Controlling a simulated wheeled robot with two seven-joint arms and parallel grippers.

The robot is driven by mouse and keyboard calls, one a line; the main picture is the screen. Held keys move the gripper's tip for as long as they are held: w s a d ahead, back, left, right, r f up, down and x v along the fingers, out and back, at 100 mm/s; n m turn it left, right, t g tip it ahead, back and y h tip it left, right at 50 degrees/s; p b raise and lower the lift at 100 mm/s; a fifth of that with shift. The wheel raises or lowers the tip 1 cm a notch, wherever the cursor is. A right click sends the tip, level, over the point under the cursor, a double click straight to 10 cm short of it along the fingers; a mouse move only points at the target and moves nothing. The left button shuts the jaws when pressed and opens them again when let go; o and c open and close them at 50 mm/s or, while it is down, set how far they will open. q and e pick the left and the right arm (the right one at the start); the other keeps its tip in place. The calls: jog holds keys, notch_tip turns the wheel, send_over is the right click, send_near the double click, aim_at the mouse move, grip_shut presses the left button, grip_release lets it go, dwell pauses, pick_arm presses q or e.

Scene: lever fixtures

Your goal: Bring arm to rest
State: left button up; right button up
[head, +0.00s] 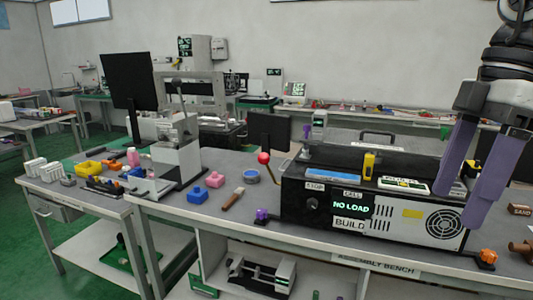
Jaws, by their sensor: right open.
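My right gripper (462,193) hangs at the right of the head view, with two purple fingers pointing down. It is open, the fingers spread apart with nothing seen between them. The fingers overlap the right part of a black and white fixture box (325,219) labelled STOP, CELL, BUILD and a lit NO LOAD display. A lever with a red ball knob (264,158) sticks out up and left from the box's left side. The gripper is well to the right of this knob. My left gripper is not in view.
Left of the box on the bench are a blue tin (251,177), a brush (233,199), pink and blue blocks, and a grey press stand (177,165). A yellow part (369,165) stands on the box. An orange knob (487,257) is at the front right.

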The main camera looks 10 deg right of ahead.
jog(key=w+d+f+m+t+y, duration=0.15)
jog(key=f+t, duration=0.35)
jog(key=f, duration=0.6)
jog(key=w+d+f+m+t+y, duration=0.1)
jog(key=d+f+m+t+y, duration=0.2)
jog(key=f, duration=0.8)
jog(key=w+d+f+m+t, duration=0.15)
jog(key=f+t, duration=0.45)
jog(key=f, duration=0.6)
jog(key=s+a+f+m+h, duration=0.2)
jog(key=s+a+f+m, duration=0.15)
jog(key=f, duration=0.35)
jog(key=s+a+f+m+h, duration=0.2)
jog(key=s+a+f, duration=0.15)
jog(key=f, duration=0.35)
jog(key=s+a+f+g, duration=0.2)
jog(key=s+a+f, duration=0.2)
jog(key=a, duration=0.3)
jog(key=s+a+f+g, duration=0.3)
jog(key=s+a+f, duration=0.1)
jog(key=a, duration=0.3)
jog(key=shift+s+a, duration=0.2)
jog(key=shift+s, duration=0.7)
jog(key=shift+f+h, duration=0.1)
jog(key=shift+h, duration=0.15)
